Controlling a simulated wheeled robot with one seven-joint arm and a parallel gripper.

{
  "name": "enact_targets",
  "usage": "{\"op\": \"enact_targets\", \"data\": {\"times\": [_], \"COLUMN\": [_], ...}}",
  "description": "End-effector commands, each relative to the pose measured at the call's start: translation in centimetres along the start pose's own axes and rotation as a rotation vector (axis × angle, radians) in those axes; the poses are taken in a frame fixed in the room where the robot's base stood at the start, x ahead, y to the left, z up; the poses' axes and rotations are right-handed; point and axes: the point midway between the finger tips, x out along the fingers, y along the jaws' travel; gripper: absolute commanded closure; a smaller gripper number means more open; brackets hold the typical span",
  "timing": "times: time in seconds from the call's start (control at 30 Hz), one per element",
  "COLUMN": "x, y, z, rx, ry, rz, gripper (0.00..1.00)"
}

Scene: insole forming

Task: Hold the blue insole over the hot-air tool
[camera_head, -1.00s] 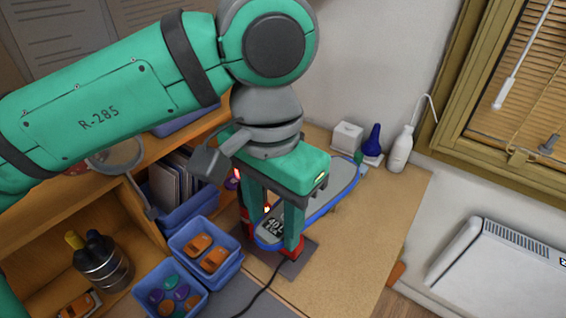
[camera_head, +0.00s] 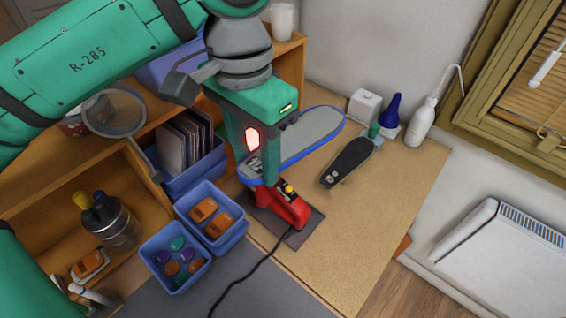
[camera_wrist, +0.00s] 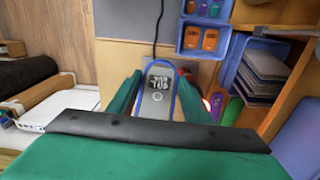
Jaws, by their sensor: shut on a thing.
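The blue insole is a long grey sole with a blue rim (camera_head: 312,136). My gripper (camera_head: 254,172) is shut on its near end, which carries printed marks. In the wrist view the insole (camera_wrist: 158,104) lies between the two green fingers. The far end of the insole sticks out to the upper right. The hot-air tool has a red body (camera_head: 291,207) on a dark mat, just below and right of my fingers. An orange-red glow (camera_head: 252,139) shows between the fingers and also at the right finger in the wrist view. My gripper hides much of the tool's upper part.
A dark sole-shaped piece (camera_head: 348,161) lies on the wooden table (camera_head: 375,215). A white box (camera_head: 364,104), a blue bottle (camera_head: 391,113) and a white bottle (camera_head: 422,122) stand at the back. Blue bins (camera_head: 170,262) with small parts stand at the left. The table's front right is clear.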

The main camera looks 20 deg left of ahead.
Motion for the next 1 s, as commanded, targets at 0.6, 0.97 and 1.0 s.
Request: {"op": "enact_targets", "data": {"times": [0.6,0.97,1.0], "x": [0.7,1.1,1.2], "y": [-5.5,-9.1,-9.5], "z": [-0.6,-0.4,-0.4], "rx": [0.022,0.022,0.022], "ry": [0.002,0.001,0.002], "rz": [0.001,0.001,0.001], "gripper": [0.77,0.77,0.77]}}
